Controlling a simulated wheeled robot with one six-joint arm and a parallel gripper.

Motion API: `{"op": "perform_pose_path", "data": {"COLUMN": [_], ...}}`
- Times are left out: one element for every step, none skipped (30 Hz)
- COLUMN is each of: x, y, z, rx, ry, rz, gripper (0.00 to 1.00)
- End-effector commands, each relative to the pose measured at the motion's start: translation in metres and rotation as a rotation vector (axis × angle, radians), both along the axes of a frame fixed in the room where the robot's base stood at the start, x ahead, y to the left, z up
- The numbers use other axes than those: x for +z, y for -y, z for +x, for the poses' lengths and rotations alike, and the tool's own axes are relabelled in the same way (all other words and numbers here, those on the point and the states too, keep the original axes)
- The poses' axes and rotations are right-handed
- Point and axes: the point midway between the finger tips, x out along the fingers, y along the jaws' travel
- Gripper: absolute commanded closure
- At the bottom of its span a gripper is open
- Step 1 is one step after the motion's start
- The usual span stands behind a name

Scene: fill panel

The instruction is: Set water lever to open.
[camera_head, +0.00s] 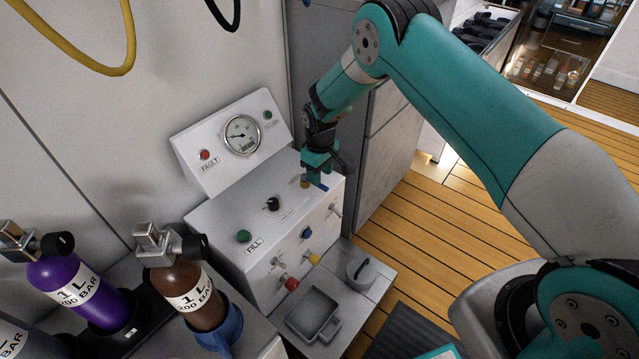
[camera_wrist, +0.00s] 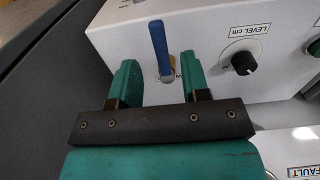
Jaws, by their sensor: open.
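The water lever (camera_head: 319,185) is a small blue handle on a brass-coloured base at the top right of the white fill panel (camera_head: 228,214). In the wrist view the blue handle (camera_wrist: 158,44) points away from my gripper, tilted slightly. Its label is mostly hidden by my finger. My gripper (camera_head: 320,170) is just above the lever in the head view. In the wrist view the two teal fingers of my gripper (camera_wrist: 160,72) are apart, one on either side of the lever's base. I cannot tell whether either finger touches it.
A black level knob (camera_head: 272,203) and a green fill button (camera_head: 242,236) sit left of the lever. A gauge (camera_head: 242,134) stands behind on the raised back. Gas bottles (camera_head: 187,295) stand at lower left. A grey cabinet (camera_head: 385,150) is behind the panel's right side.

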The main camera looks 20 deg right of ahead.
Motion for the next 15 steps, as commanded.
{"op": "perform_pose_path", "data": {"x": [-0.011, -0.015, -0.020, -0.023, -0.026, -0.029, -0.031, -0.032, -0.033, -0.033, -0.034, -0.034, -0.034, -0.034, -0.034], "y": [0.000, 0.000, 0.000, 0.000, 0.000, 0.000, 0.000, 0.000, 0.000, 0.000, 0.000, 0.000, 0.000, 0.000, 0.000], "z": [-0.001, -0.001, 0.000, 0.000, 0.000, 0.000, 0.000, 0.000, 0.000, 0.000, 0.000, 0.000, 0.000, 0.000, 0.000], "rx": [0.000, 0.000, 0.000, 0.000, 0.000, 0.000, 0.000, 0.000, 0.000, 0.000, 0.000, 0.000, 0.000, 0.000, 0.000], "ry": [-0.002, -0.002, -0.001, -0.001, -0.001, -0.001, -0.001, 0.000, 0.000, 0.000, 0.001, 0.001, 0.001, 0.001, 0.000], "rz": [0.000, 0.000, 0.000, 0.000, 0.000, 0.000, 0.000, 0.000, 0.000, 0.000, 0.001, 0.001, 0.001, 0.001, 0.000], "gripper": [0.57, 0.57, 0.57, 0.57, 0.57, 0.57, 0.57, 0.57, 0.57, 0.57, 0.57, 0.57, 0.57, 0.57, 0.57]}}
